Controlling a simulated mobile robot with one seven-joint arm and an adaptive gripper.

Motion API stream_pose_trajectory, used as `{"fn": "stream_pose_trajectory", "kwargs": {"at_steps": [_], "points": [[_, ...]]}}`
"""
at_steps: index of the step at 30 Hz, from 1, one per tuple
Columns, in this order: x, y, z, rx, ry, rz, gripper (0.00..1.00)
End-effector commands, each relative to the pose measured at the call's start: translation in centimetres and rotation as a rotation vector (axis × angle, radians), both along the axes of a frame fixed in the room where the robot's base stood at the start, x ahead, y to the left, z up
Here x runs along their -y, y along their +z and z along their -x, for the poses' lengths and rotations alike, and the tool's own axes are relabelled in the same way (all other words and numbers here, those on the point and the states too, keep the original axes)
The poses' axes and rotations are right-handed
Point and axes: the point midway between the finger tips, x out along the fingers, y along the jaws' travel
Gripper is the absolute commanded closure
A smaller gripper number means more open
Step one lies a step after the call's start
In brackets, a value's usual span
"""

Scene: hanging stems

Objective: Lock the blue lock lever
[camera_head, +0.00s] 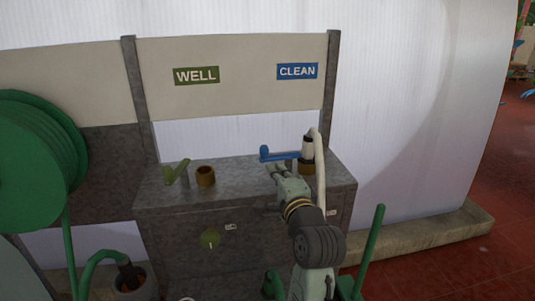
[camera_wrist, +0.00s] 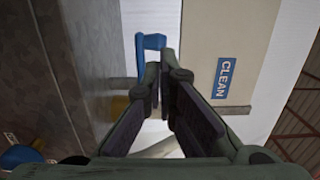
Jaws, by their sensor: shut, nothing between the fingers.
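The blue lock lever (camera_head: 279,156) is at the back right of the grey cabinet top, below the blue CLEAN sign. Its arm lies level and points left from a black-and-white fitting (camera_head: 307,149), with a raised knob at its left end. My gripper (camera_head: 274,169) is shut and empty, just in front of the lever. In the wrist view the fingers (camera_wrist: 162,72) converge, and the lever's blue end (camera_wrist: 150,43) shows just beyond the tips. I cannot tell whether they touch.
A green lever (camera_head: 177,172) and an open brass fitting (camera_head: 206,176) stand at the left of the cabinet top (camera_head: 240,183), under the WELL sign (camera_head: 196,75). A pale hose (camera_head: 321,170) hangs right of my gripper. A green hose reel (camera_head: 35,160) stands far left.

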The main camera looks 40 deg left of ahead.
Motion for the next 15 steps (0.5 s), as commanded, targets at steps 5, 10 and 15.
{"fn": "stream_pose_trajectory", "kwargs": {"at_steps": [5, 10, 15], "points": [[-3.1, 0.3, -2.2, 0.000, 0.001, 0.000, 1.00], [-5.2, 0.3, -3.7, 0.002, 0.000, 0.001, 1.00], [-6.1, 0.1, -4.5, 0.002, -0.001, 0.000, 1.00]]}}
